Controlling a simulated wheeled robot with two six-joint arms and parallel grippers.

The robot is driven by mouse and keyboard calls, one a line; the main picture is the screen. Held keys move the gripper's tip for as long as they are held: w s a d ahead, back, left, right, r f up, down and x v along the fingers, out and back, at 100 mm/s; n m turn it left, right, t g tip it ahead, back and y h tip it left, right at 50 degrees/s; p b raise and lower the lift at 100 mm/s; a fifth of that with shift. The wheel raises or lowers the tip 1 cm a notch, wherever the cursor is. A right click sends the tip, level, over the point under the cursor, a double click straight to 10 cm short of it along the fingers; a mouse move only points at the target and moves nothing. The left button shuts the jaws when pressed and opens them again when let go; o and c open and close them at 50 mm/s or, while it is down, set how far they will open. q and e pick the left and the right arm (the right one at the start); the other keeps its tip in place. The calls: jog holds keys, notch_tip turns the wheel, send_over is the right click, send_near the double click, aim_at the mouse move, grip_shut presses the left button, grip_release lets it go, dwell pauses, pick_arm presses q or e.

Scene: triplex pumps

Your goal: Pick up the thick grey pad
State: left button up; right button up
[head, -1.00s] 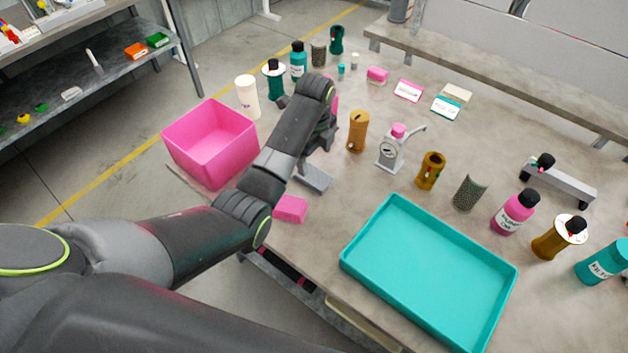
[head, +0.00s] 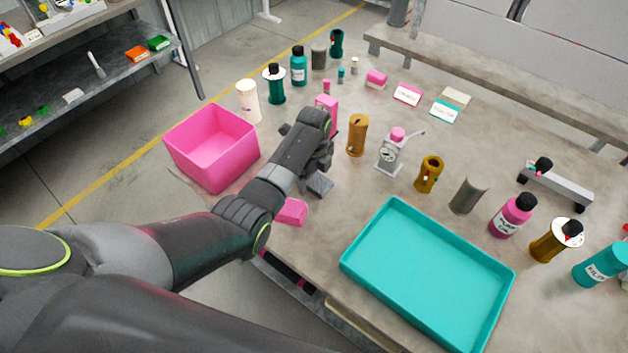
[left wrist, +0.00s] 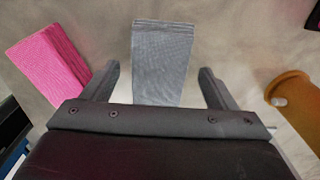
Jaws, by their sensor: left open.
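The thick grey pad (left wrist: 163,62) lies on the table and shows between the two open fingers of my left gripper (left wrist: 158,90) in the left wrist view. There is a gap between the pad and each finger. In the head view the pad (head: 320,184) shows just below my left gripper (head: 311,172), partly covered by it. The left gripper is open and empty, pointing down over the pad. My right gripper is not in either view.
A pink pad (head: 291,211) lies close by on the table; it also shows in the left wrist view (left wrist: 48,60). A pink bin (head: 212,148) is to the left. A brown cylinder (head: 357,135) stands to the right. A teal tray (head: 428,262) lies at the front right.

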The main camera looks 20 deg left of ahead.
pick_arm(q)
jog(key=c, duration=1.1)
jog(key=shift+o, duration=0.2)
